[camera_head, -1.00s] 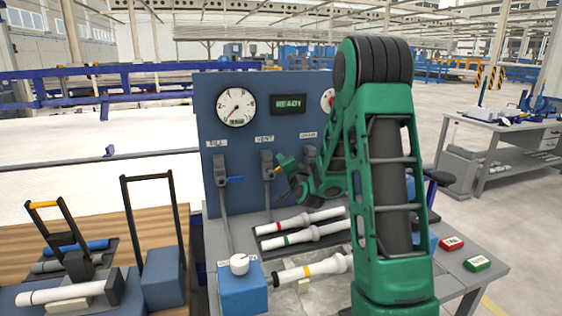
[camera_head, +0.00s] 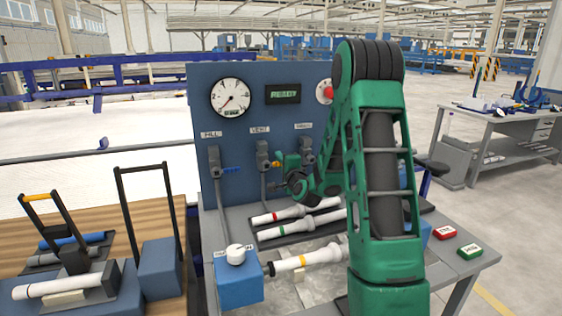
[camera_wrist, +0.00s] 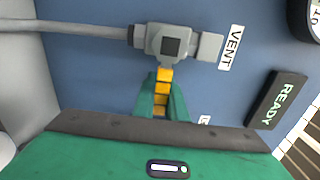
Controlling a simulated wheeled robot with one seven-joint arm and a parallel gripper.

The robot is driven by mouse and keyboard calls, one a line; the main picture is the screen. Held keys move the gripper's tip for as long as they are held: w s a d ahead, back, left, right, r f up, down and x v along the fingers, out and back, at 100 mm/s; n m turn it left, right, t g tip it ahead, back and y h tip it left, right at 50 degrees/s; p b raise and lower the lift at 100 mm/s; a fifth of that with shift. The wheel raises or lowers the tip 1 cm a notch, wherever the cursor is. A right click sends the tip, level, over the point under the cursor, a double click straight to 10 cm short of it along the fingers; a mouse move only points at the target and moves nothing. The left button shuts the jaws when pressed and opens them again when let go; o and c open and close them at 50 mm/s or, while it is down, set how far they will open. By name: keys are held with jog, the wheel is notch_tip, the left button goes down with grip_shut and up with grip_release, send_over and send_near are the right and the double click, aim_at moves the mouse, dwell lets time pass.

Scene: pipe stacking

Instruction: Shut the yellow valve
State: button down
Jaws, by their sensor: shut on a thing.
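The yellow valve, under the VENT label, has a grey body (camera_head: 263,155) on the blue panel; it also shows in the wrist view (camera_wrist: 172,42). Its yellow handle (camera_wrist: 162,88) sticks out crosswise to the grey pipe, which runs left from the body in the wrist view. My gripper (camera_wrist: 162,98) is shut on the handle, with a green finger on each side. The handle's outer end is hidden between the fingers. In the head view, my gripper (camera_head: 281,164) is just right of the valve, and little of the handle shows.
The FILL valve with a blue handle (camera_head: 230,170) is to the left; another valve (camera_head: 306,150) is close to the right of my gripper. A gauge (camera_head: 231,97) and a display (camera_head: 283,94) sit above. White pipes (camera_head: 296,211) lie on the bench below.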

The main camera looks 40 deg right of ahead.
jog(key=shift+s+f, duration=0.1)
jog(key=shift+f, duration=0.1)
jog(key=c, duration=1.8)
grip_release()
jog(key=shift+r, duration=0.1)
jog(key=v, duration=1)
jog(key=shift+s, duration=0.2)
jog(key=shift+r, duration=0.15)
